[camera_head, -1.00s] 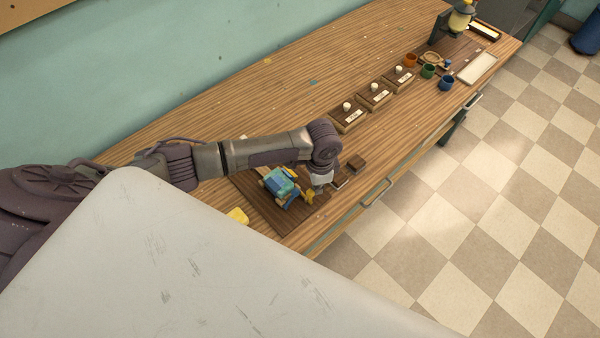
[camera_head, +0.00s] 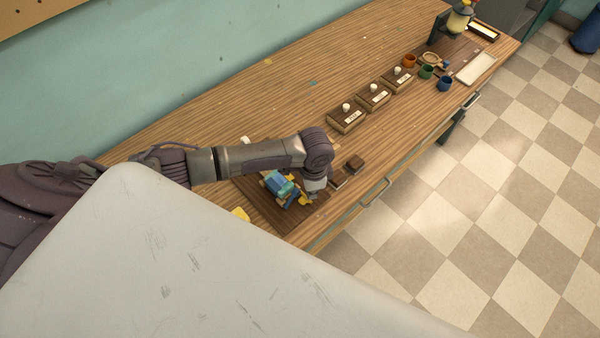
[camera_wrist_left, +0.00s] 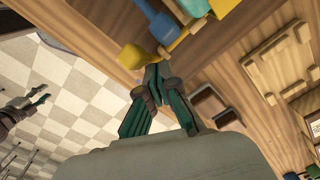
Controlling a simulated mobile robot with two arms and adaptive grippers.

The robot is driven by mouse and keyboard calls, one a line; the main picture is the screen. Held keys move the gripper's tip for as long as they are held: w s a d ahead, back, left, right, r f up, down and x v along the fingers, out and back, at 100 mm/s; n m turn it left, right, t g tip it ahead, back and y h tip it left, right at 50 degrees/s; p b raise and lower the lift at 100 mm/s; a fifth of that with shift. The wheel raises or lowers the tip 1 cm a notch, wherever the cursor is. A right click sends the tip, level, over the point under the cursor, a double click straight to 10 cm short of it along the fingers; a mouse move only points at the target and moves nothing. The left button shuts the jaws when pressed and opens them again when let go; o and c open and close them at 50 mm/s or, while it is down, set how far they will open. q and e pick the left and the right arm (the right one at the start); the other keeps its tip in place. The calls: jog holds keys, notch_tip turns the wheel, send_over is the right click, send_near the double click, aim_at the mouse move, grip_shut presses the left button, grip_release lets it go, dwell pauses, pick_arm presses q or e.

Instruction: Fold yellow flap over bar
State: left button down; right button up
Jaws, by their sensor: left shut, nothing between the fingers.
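The bar (camera_head: 281,184), teal on top with blue parts, lies on a dark brown board (camera_head: 270,214) near the table's front edge. In the wrist view its teal part (camera_wrist_left: 195,6) and a blue flap (camera_wrist_left: 160,24) show at the top. The yellow flap (camera_head: 303,200) sticks out beside the bar, close to my left gripper (camera_head: 309,194). In the wrist view its rounded yellow end (camera_wrist_left: 132,56) is just beyond my left fingertips (camera_wrist_left: 154,72), which are shut and empty. I cannot tell if they touch it. My right gripper (camera_wrist_left: 38,95) shows small at the wrist view's left edge.
Small dark blocks (camera_head: 355,163) lie right of the board. Several boxes with white knobs (camera_head: 346,117) stand farther along the table. Coloured cups (camera_head: 445,84) and a white tray (camera_head: 476,69) are at the far end. A yellow piece (camera_head: 240,214) lies at the left.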

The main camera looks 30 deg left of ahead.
pick_arm(q)
jog(key=shift+w+r+p, duration=0.15)
jog(key=shift+r+p, duration=0.85)
jog(key=shift+r, duration=0.6)
jog(key=shift+w+d+r, duration=0.1)
jog(key=shift+w+r, duration=0.05)
jog(key=shift+r, duration=0.8)
jog(key=shift+w+r, duration=0.1)
jog(key=shift+r, duration=0.85)
